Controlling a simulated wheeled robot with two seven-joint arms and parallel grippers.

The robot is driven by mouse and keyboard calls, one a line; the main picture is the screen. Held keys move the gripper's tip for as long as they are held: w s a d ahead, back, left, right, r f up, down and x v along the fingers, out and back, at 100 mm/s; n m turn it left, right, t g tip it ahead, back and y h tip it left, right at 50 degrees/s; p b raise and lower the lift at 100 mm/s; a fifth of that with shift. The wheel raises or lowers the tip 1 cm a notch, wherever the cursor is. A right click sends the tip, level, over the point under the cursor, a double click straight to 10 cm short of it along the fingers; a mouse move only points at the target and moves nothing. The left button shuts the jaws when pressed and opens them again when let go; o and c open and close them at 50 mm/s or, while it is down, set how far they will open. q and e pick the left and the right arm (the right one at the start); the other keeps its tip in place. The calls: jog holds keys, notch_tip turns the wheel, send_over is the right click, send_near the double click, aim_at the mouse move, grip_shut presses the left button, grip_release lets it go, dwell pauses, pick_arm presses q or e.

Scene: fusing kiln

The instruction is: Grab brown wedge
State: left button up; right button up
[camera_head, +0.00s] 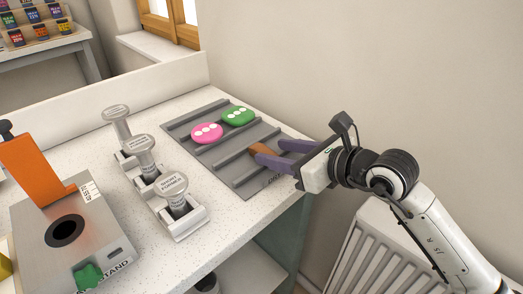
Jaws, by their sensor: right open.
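The brown wedge (260,149) lies on the grey ridged tray (178,127), towards its near right side. My right gripper (270,151) reaches in from the right with its two purple fingers apart. The fingertips are at the wedge, one on its far side and one on its near side, and they partly hide it. I cannot tell whether either finger touches it. My left gripper is not in view.
A pink piece (207,133) and a green piece (238,116) with white dots lie further back on the tray. A metal stand (105,235) with an orange upright plate (36,168) is at far left. A radiator (375,255) is below right.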

aim_at(262, 149)
jog(key=x, duration=0.5)
jog(key=shift+a+r, duration=0.15)
jog(key=shift+a, duration=0.15)
jog(key=shift+c, duration=0.2)
jog(key=c, duration=1.1)
